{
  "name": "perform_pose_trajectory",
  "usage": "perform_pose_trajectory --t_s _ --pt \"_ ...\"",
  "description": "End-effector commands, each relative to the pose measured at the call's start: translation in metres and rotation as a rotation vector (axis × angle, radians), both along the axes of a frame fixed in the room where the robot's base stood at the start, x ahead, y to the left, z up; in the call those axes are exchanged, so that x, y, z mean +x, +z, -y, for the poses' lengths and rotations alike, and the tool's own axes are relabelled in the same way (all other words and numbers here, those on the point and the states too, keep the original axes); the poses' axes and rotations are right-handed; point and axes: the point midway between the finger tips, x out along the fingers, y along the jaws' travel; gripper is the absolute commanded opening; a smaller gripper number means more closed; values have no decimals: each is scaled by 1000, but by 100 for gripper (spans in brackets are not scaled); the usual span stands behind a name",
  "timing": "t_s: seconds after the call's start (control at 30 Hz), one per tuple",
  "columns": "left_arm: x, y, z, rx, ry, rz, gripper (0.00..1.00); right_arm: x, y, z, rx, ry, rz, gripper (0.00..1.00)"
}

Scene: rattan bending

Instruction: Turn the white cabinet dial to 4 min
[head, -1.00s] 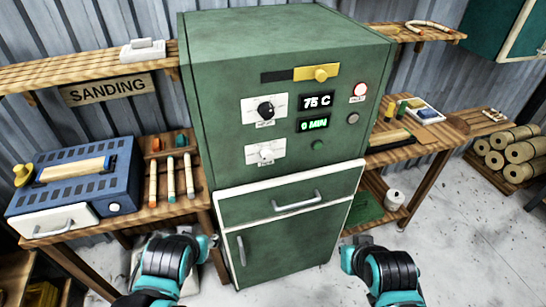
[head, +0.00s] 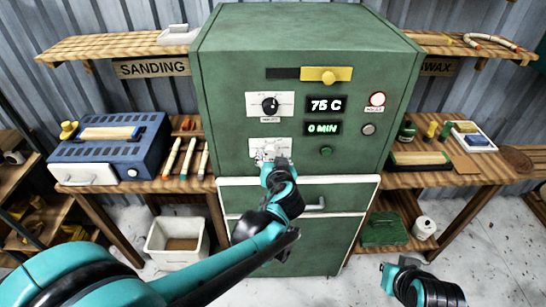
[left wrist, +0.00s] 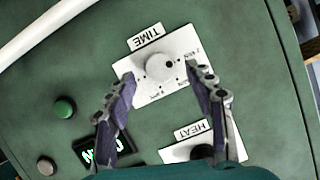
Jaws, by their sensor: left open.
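The white dial (left wrist: 160,66) sits on a white plate labelled TIME on the green cabinet (head: 228,115). In the head view my left gripper (head: 268,158) is in front of the white dial's plate (head: 284,145) and hides most of the dial. In the left wrist view my left gripper (left wrist: 160,85) is open, its two fingers on either side of the dial and apart from it. The time display (head: 323,128) reads 0 MIN. My right gripper (head: 390,270) is low at the right, away from the cabinet; its fingers do not show clearly.
The black dial (head: 270,105) on the HEAT plate is above the white one. The temperature display (head: 326,104) reads 75 C. A yellow slider (head: 326,76), a green button (head: 326,151) and a grey button (head: 368,130) are nearby. A drawer handle (head: 315,203) sticks out below.

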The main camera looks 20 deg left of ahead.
Motion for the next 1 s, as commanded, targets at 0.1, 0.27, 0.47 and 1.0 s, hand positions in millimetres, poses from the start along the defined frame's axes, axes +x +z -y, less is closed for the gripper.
perform_pose_trajectory --t_s 0.1,0.27,0.47,1.0 --pt "15 -8 -7 -1 3 -1 54 0 -7 0 0 0 0 0" --pt "25 -11 -11 0 1 -1 54 0 -9 0 0 0 0 0" --pt "26 -11 -11 1 0 -1 54 0 -9 0 0 0 0 0" --pt "26 -11 -11 12 0 -5 4 0 -9 0 0 0 0 0"
